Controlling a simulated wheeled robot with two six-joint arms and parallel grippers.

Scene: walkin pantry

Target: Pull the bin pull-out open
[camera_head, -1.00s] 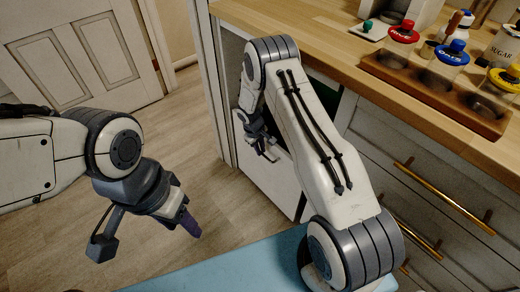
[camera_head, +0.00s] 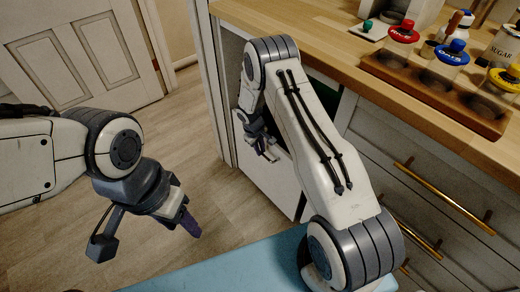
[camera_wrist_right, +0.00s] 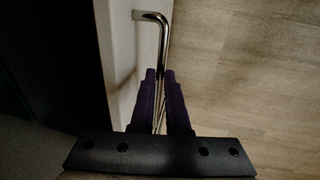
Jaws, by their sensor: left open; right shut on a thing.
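The bin pull-out's pale front panel (camera_head: 268,180) stands at the cabinet below the wooden counter, partly hidden behind my right arm. A dark gap shows behind its top edge. In the right wrist view the panel (camera_wrist_right: 122,50) has a shiny metal bar handle (camera_wrist_right: 163,45). My right gripper (camera_wrist_right: 160,100) has its purple fingers on both sides of this bar and is shut on it. In the head view the right gripper (camera_head: 264,146) is small and partly hidden against the panel. My left gripper (camera_head: 148,238) is open and empty above the floor at the left.
The counter (camera_head: 320,50) holds a wooden rack (camera_head: 430,92) of jars with coloured lids. Drawers with brass handles (camera_head: 445,198) are at the right. A white panelled door (camera_head: 75,60) stands at the back left. The wood floor (camera_head: 185,115) in front of the panel is clear.

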